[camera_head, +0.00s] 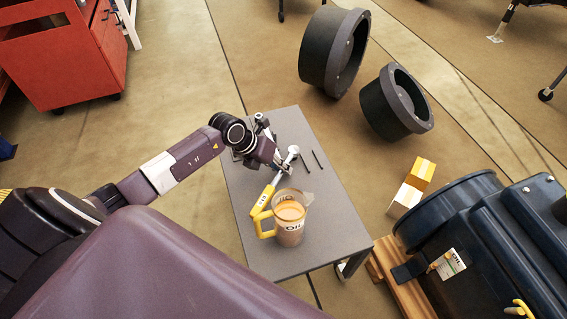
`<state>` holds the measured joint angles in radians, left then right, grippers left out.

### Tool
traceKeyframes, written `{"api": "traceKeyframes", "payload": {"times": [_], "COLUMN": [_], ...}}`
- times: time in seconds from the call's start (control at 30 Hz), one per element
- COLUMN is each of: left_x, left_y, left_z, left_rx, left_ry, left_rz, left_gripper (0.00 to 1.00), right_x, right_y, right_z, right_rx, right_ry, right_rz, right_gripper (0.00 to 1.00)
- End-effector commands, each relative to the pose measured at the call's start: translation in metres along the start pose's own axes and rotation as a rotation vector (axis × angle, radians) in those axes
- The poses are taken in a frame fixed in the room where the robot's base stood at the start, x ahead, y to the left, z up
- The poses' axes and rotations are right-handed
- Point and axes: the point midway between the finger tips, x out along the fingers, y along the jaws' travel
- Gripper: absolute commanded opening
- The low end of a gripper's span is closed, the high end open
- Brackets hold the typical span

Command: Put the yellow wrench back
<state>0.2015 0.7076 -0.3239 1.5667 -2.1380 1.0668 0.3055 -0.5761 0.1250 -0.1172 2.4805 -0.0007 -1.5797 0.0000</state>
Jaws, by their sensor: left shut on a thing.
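The yellow wrench (264,198) is over the grey table (325,225), with its yellow handle toward the front and its silver head toward the back. My left gripper (282,169) comes in from the left and is shut on the wrench near its metal shaft. The fingers cover part of the shaft. I cannot tell whether the wrench touches the tabletop. The handle end is close to the oil jug. My right gripper is not in view.
A clear oil jug (291,226) with a yellow handle stands on the table. Two thin dark rods (318,159) lie behind it. A red cabinet (60,55) is at the back left. Black round housings (322,55) and a dark blue machine (480,240) are to the right.

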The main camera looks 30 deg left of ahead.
Motion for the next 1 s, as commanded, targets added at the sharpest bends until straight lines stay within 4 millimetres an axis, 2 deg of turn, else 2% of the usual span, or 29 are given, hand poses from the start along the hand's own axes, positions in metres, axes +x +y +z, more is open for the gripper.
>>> {"api": "traceKeyframes", "payload": {"times": [0.43,0.47,0.53,0.83,1.0], "left_x": [0.003,0.004,0.003,0.002,-0.018], "left_y": [-0.001,-0.001,-0.001,-0.001,0.000], "left_z": [-0.002,-0.003,-0.003,-0.002,-0.001], "left_rx": [0.000,-0.001,-0.001,-0.001,0.000], "left_ry": [-0.002,0.001,0.001,0.001,0.000], "left_rz": [0.001,0.002,0.002,0.003,0.007], "left_gripper": [0.00,0.13,0.18,0.18,0.18], "right_x": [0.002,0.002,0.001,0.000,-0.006], "right_y": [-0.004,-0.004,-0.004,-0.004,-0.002], "right_z": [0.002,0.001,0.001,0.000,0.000], "right_rx": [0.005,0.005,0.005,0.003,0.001], "right_ry": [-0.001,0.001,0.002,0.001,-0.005], "right_rz": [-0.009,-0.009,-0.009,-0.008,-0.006], "right_gripper": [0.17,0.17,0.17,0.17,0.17]}}
